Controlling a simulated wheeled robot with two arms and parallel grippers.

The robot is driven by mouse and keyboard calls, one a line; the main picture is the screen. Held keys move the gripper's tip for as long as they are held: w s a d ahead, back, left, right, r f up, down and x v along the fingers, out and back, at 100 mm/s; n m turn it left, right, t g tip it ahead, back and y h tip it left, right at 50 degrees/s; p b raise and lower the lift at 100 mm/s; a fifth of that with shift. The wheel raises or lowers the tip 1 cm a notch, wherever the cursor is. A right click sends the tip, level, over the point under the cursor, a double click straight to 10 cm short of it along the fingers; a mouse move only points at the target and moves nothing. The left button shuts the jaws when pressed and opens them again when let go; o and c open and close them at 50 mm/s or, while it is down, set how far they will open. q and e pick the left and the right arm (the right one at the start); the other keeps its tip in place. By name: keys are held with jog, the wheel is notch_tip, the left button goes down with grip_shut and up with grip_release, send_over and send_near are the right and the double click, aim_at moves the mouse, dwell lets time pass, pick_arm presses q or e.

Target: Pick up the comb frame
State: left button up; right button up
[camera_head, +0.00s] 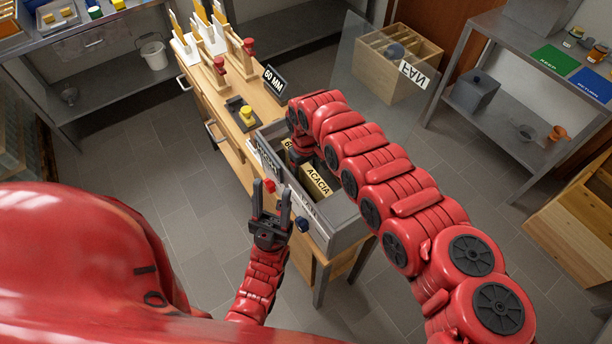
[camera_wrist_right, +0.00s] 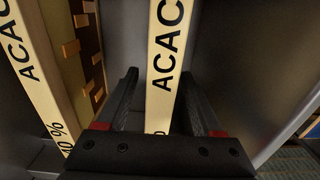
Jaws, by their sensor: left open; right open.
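A comb frame (camera_wrist_right: 168,55) with a pale top bar lettered "ACAC…" stands in the middle of the right wrist view. My right gripper (camera_wrist_right: 158,95) is open, with one finger on each side of this bar; I cannot tell whether they touch it. A second lettered comb frame (camera_wrist_right: 38,70) stands to its left. In the head view a bar marked "ACACIA" (camera_head: 319,181) lies inside the grey box (camera_head: 345,232), partly hidden by my right arm. My left gripper (camera_head: 271,205) is open and empty in front of the box.
The box has a red knob (camera_head: 269,186) and a blue knob (camera_head: 302,225) near my left gripper. A clear panel marked "FAN" (camera_head: 413,74) stands behind it. A wooden bench (camera_head: 228,118) with a "60 MM" sign (camera_head: 274,80) extends to the back left. The floor at left is clear.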

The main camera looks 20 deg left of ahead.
grip_shut()
dwell(1.4)
